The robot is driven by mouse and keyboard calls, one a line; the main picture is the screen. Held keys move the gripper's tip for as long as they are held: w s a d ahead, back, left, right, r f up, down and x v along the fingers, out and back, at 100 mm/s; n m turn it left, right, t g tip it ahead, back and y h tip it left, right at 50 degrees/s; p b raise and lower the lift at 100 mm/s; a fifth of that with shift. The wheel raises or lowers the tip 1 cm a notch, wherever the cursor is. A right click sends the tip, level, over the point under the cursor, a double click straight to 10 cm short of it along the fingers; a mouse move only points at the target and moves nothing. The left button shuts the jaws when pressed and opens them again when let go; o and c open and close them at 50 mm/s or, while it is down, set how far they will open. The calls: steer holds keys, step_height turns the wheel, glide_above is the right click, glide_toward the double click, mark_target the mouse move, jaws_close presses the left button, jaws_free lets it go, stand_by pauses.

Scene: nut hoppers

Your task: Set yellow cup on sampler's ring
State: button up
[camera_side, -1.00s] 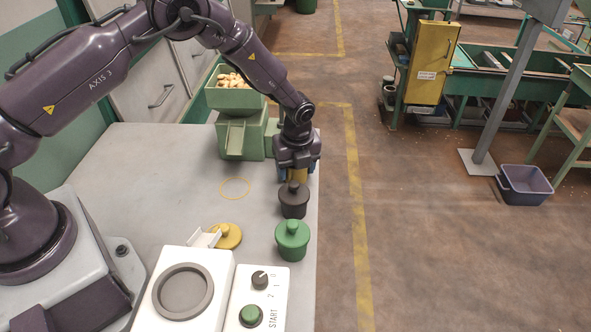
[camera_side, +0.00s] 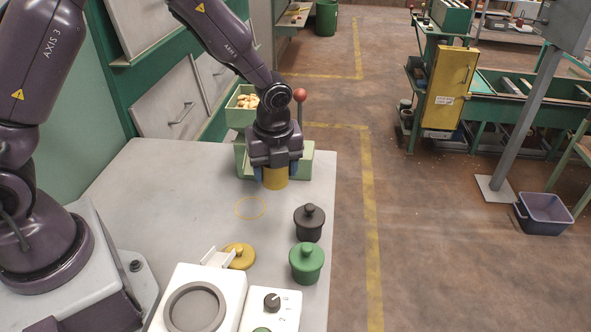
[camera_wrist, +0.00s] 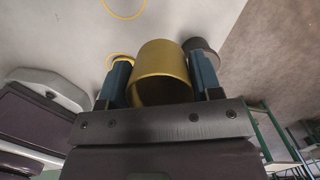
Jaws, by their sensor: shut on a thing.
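The yellow cup (camera_side: 275,179) is between the blue fingers of my gripper (camera_side: 275,170), which is shut on it. In the side view it hangs upright in front of the green hopper stand, seemingly just above the table. In the wrist view the cup (camera_wrist: 163,62) sits between both fingers, its open mouth towards the camera. A thin yellow ring outline (camera_side: 250,198) lies on the table, in front and left of the cup. A white machine (camera_side: 226,284) with a round grey ring (camera_side: 171,312) stands at the near edge. I cannot tell which is the sampler's ring.
A dark lidded cup (camera_side: 309,228) and a green lidded cup (camera_side: 306,264) stand near the table's right edge. A yellow lid (camera_side: 241,262) lies by the white machine. A control box (camera_side: 284,304) is beside it. The table's left middle is clear.

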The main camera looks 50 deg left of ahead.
steer(key=s+r+n+g+h, duration=0.15)
steer(key=r+n, duration=0.25)
steer(key=n, duration=0.7)
steer(key=s+r+n+g, duration=0.1)
steer(key=s+r+n, duration=0.15)
steer(key=n, duration=0.85)
steer(key=n+t, duration=0.1)
steer(key=n, duration=1.2)
glide_above(193, 216)
step_height(193, 216, down, 10)
steer(key=shift+h, duration=0.45)
steer(key=shift+w+a+f, duration=0.1)
steer(key=shift+f, duration=1.75)
steer(key=shift+a+f, duration=0.1)
steer(key=shift+f, duration=1.75)
